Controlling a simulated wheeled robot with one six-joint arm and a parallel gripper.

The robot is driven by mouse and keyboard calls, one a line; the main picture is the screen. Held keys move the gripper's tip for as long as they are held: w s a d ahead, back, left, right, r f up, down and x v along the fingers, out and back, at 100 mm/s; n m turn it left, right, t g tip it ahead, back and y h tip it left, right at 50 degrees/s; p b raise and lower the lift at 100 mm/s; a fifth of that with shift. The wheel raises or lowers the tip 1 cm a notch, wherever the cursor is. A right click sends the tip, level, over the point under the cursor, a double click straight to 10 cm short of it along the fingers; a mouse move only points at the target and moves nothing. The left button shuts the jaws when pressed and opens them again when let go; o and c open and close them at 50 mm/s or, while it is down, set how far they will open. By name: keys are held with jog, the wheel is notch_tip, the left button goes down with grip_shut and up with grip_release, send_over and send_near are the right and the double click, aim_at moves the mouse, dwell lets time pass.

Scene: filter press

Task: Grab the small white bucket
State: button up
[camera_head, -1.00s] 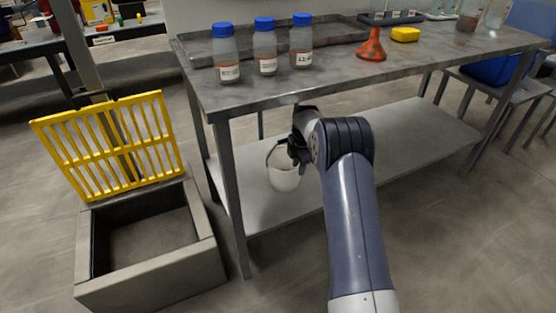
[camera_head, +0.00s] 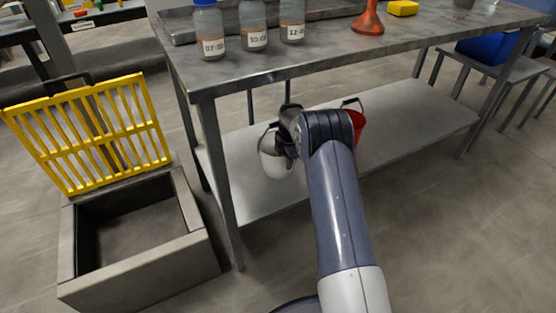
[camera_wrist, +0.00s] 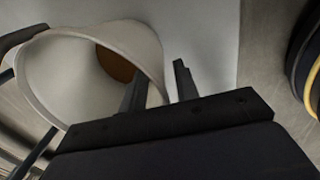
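The small white bucket (camera_head: 275,160) is at the lower shelf under the table, left of my gripper (camera_head: 285,135). My arm partly hides it, and I cannot tell whether it rests on the shelf. In the wrist view the bucket (camera_wrist: 85,75) lies close ahead with its wide mouth facing the camera and something brown inside. My gripper's two dark fingers (camera_wrist: 160,88) stand apart, with the bucket's right rim and wall between them. A gap shows between the fingers, so the gripper looks open around the wall.
A red bucket (camera_head: 358,125) stands on the shelf (camera_head: 415,115), right of my arm. The table top (camera_head: 330,55) and its legs frame the space. At left is an open pit box (camera_head: 70,240) with a raised yellow grate (camera_head: 90,135). Labelled bottles (camera_head: 253,25) stand above.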

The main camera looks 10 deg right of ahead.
jog(key=shift+w+f, duration=0.1)
jog(key=shift+f, duration=0.8)
jog(key=shift+r, duration=0.1)
grip_shut()
